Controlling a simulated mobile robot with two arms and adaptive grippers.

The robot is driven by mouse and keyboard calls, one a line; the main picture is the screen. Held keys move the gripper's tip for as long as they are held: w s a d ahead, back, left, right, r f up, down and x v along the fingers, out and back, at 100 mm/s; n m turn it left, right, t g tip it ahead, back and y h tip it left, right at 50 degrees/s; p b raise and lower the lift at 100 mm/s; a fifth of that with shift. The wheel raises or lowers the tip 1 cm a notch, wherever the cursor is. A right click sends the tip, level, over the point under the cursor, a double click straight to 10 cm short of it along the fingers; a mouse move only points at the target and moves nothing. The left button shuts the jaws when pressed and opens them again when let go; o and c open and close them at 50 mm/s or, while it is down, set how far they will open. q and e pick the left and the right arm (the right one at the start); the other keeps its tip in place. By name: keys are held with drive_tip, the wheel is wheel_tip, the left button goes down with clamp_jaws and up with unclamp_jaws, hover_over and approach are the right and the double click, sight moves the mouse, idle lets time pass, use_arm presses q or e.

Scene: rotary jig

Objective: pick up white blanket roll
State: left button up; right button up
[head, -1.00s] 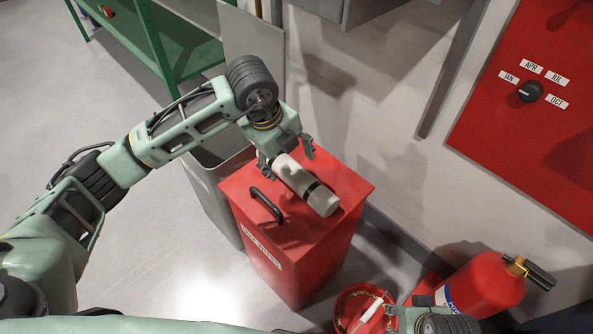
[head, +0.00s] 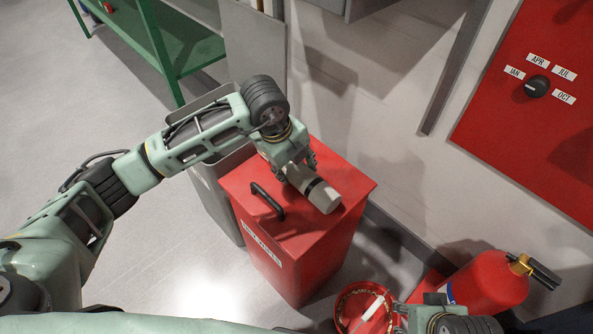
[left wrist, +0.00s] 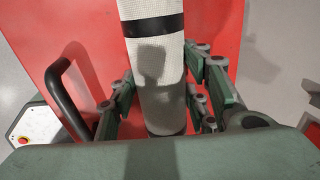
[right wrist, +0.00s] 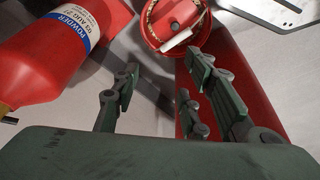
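The white blanket roll (head: 314,189), with a dark band, lies on the lid of a red bin (head: 340,182). In the left wrist view the roll (left wrist: 160,75) runs lengthwise between my fingers.
A black handle (head: 267,200) stands up from the lid beside the roll. A grey bin (head: 212,185) adjoins the red bin on the left. A red bucket (head: 363,308) and a fire extinguisher (head: 485,283) stand at lower right. The wall is close behind.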

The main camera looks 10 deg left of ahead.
use_arm(q)
drive_tip(key=c, duration=0.9)
clamp_jaws()
drive_tip(key=shift+w+r, duration=0.1)
drive_tip(key=shift+r, duration=0.05)
